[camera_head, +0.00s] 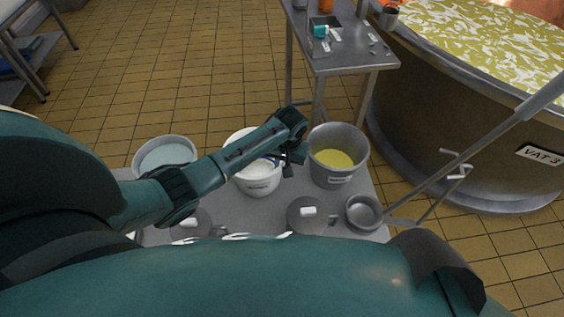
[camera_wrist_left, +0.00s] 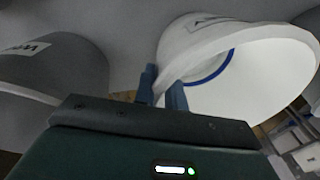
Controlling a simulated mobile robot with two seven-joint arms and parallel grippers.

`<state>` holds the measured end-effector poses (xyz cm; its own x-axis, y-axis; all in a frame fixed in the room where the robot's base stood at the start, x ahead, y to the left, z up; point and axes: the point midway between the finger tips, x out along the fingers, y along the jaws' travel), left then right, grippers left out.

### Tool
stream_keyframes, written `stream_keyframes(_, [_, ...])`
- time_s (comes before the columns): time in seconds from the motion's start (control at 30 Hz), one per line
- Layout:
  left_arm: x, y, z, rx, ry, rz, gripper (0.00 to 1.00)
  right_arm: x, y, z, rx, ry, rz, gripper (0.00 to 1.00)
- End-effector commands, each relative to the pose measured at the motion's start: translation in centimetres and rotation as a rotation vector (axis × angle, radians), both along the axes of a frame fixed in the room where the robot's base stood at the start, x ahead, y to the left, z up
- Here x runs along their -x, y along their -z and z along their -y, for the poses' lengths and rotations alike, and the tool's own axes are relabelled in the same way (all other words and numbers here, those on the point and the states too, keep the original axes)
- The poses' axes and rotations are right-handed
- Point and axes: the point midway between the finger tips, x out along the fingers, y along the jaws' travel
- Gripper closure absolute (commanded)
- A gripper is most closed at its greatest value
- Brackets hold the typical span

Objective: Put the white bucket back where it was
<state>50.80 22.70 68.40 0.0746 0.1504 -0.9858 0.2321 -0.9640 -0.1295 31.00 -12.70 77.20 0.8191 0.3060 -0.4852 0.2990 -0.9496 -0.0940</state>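The white bucket (camera_head: 259,186) is upright over the middle of the grey table in the head view, between two metal buckets. Its white inside, with a blue ring, fills the right of the left wrist view (camera_wrist_left: 265,85). My left gripper (camera_head: 291,155) is at its right rim, and the arm hides part of its top. In the wrist view my fingers (camera_wrist_left: 162,92) sit close together on either side of the bucket's wall, shut on it. I cannot tell whether the bucket's base touches the table. My right gripper is not in view.
A metal bucket with yellow contents (camera_head: 338,178) stands close right, and one with pale contents (camera_head: 165,141) left. Two lids (camera_head: 302,225) and a small metal pan (camera_head: 363,213) occupy the table's (camera_head: 377,190) front. A large vat (camera_head: 450,130) and a side table (camera_head: 350,62) stand beyond.

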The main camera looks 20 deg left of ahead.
Motion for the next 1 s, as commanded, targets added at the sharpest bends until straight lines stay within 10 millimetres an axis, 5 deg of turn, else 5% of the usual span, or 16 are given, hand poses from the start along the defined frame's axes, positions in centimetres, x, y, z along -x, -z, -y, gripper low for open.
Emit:
stream_keyframes(0.13, [0.0, 0.0, 0.0, 0.000, 0.000, 0.000, 0.75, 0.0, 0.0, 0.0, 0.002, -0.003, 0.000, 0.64])
stream_keyframes(0.47, [0.0, -0.6, 0.0, 0.001, 0.000, 0.000, 0.75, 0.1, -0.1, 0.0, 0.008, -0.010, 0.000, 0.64])
stream_keyframes(1.0, [0.7, -10.5, 1.6, 0.002, -0.001, 0.003, 0.75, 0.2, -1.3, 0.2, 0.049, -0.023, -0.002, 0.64])
